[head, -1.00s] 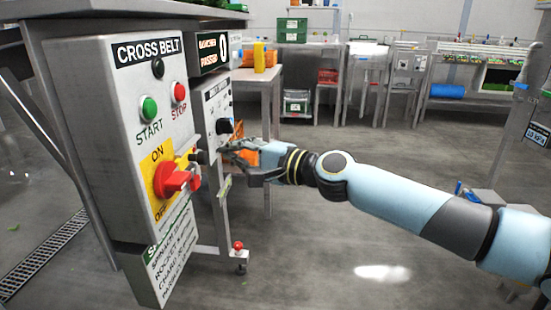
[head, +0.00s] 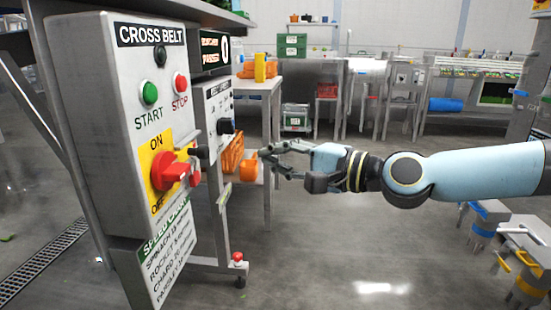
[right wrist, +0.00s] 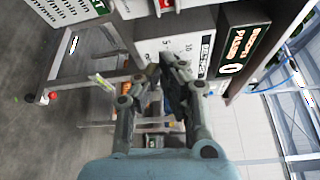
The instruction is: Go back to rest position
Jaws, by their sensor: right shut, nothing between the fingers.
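My right gripper (head: 275,161) is shut and empty in the head view, in the air to the right of the control panels, clear of them. It also shows in the right wrist view (right wrist: 165,68), its fingertips together in front of the smaller panel. The grey CROSS BELT box (head: 103,160) stands at the left, with a green START button (head: 149,93), a red STOP button (head: 181,83) and a red rotary switch (head: 170,172) on a yellow plate. The smaller panel (head: 218,104) has a black knob (head: 226,126). My left gripper is out of view.
A metal table (head: 262,84) with a yellow object (head: 260,67) stands behind the panels, with orange items (head: 232,155) lower down. Stools with blue (head: 484,220) and yellow (head: 531,285) parts stand at the lower right. The middle floor is open.

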